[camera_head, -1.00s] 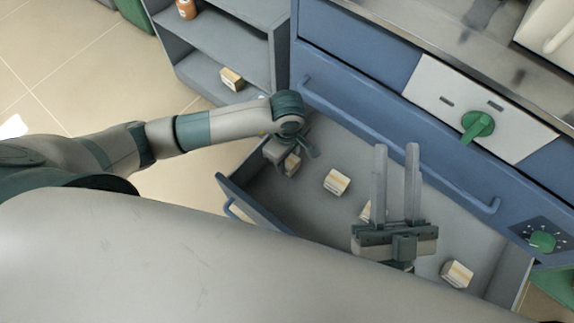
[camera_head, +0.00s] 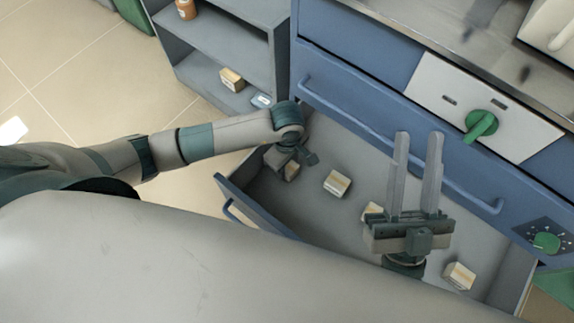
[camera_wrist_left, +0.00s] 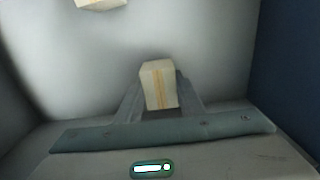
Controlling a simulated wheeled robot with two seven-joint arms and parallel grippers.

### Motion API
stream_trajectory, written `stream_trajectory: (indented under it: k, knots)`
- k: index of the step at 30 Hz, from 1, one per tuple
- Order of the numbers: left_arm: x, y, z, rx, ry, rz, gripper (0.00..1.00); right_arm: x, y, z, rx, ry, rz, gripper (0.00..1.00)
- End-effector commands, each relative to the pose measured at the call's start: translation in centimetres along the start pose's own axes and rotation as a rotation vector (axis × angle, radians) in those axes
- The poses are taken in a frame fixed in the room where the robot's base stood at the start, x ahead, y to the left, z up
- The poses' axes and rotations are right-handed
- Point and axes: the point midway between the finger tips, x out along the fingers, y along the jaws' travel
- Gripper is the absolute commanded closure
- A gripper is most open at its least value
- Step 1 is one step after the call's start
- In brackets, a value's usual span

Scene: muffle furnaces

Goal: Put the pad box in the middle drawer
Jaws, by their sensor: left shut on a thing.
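A small cream pad box with a tan stripe (camera_wrist_left: 158,86) stands between the fingers of my left gripper (camera_wrist_left: 158,100) in the left wrist view. In the head view my left gripper (camera_head: 289,160) reaches down into the left end of the open grey drawer (camera_head: 300,205) and is shut on this box (camera_head: 292,172), which it partly hides. I cannot tell whether the box touches the drawer floor. My right gripper (camera_head: 417,150) is over the drawer's right part, its two fingers apart and nothing between them.
Similar boxes lie in the drawer: one in the middle (camera_head: 337,183), one beside my right gripper (camera_head: 371,211), one at right (camera_head: 460,275). Another box (camera_head: 232,79) is on the grey shelf unit. The blue front with a handle (camera_head: 400,155) and green knob (camera_head: 481,124) borders the drawer.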

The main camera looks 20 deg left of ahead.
Motion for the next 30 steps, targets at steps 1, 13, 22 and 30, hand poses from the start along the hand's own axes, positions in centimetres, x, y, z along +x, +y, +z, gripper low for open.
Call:
stream_trajectory:
  k: [1,13,22,30]
  knots:
    - [0.0,0.0,0.0,0.0,0.0,0.0,0.88,0.0,0.0,0.0,0.002,-0.002,0.003,0.69]
    - [0.2,0.0,0.0,0.0,0.0,0.0,0.47,-0.2,-0.1,-0.1,0.005,0.011,0.001,0.69]
    - [0.1,0.0,0.0,0.0,0.0,0.0,0.47,-0.1,-0.1,0.0,0.002,0.006,-0.007,0.69]
    - [-2.1,0.1,0.0,0.001,0.001,0.004,0.47,-0.3,-0.6,0.6,0.01,-0.05,-0.011,0.69]
